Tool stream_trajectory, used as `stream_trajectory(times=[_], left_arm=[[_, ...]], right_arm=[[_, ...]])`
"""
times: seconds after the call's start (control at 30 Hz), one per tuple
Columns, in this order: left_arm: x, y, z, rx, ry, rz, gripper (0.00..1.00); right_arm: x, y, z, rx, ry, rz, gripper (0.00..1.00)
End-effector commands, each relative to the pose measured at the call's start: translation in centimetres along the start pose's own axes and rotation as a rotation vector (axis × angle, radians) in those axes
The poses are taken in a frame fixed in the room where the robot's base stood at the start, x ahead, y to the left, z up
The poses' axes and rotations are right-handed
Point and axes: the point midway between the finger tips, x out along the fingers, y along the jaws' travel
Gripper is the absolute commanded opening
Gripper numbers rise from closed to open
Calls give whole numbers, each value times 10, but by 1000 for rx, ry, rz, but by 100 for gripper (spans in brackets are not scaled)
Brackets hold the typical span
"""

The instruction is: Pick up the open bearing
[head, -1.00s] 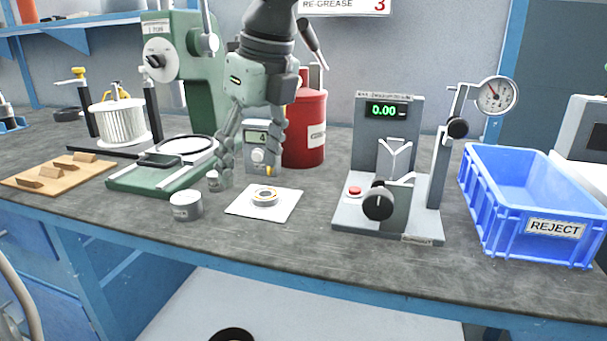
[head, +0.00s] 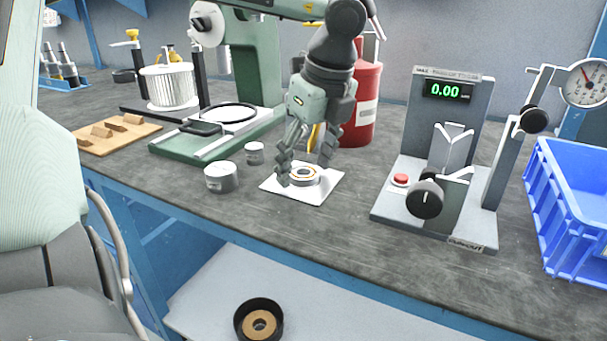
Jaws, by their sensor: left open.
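The open bearing (head: 306,178), a metal ring with a tan inner band, lies flat on a white square sheet (head: 318,193) near the middle of the bench. My left gripper (head: 304,168) points down at the bearing, with its fingers open. One finger is at the bearing's left side and the other is behind it to the right. I cannot tell whether they touch it. The left finger hides part of the bearing's left edge. My right gripper is not in view.
Two small metal cylinders (head: 221,177) stand left of the sheet. A grey gauge stand (head: 389,212) is to the right, with a blue bin (head: 570,225) beyond it. A red canister (head: 366,105) and a green press (head: 257,70) stand behind. The bench front is clear.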

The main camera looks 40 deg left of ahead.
Motion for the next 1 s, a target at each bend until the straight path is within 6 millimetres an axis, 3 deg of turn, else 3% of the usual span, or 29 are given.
stream_trajectory(times=[0.2, 0.7, 1.0], left_arm=[[0, 0, 0, 0, 0, 0, 63], [0, 0, 0, 0, 0, -1, 4], [0, 0, 2, 0, 0, -2, 4]], right_arm=[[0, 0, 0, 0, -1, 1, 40], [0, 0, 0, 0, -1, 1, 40], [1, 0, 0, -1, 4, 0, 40]])
